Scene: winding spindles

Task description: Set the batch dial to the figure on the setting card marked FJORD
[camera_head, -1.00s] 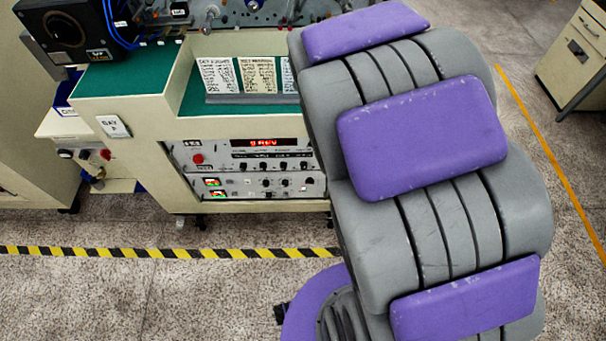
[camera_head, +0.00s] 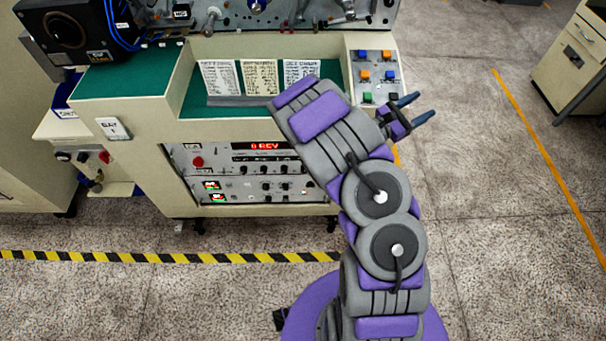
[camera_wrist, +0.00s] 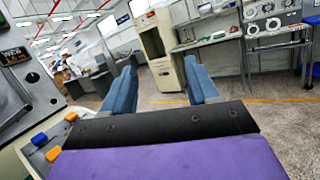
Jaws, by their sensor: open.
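Below is a control panel with a red lit display (camera_head: 265,146) that seems to read "0 REV", and several dark knobs (camera_head: 264,170); I cannot tell which is the batch dial. My gripper (camera_head: 414,108) is open and empty, right of the bench's button panel. Its blue fingers (camera_wrist: 162,88) point into the room in the wrist view.
A sloped panel (camera_head: 368,107) carries several blue, orange and green buttons close beside my gripper. A red button (camera_head: 198,161) sits on the control panel's left. A cabinet (camera_head: 575,60) stands far right. The floor right of the bench is clear.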

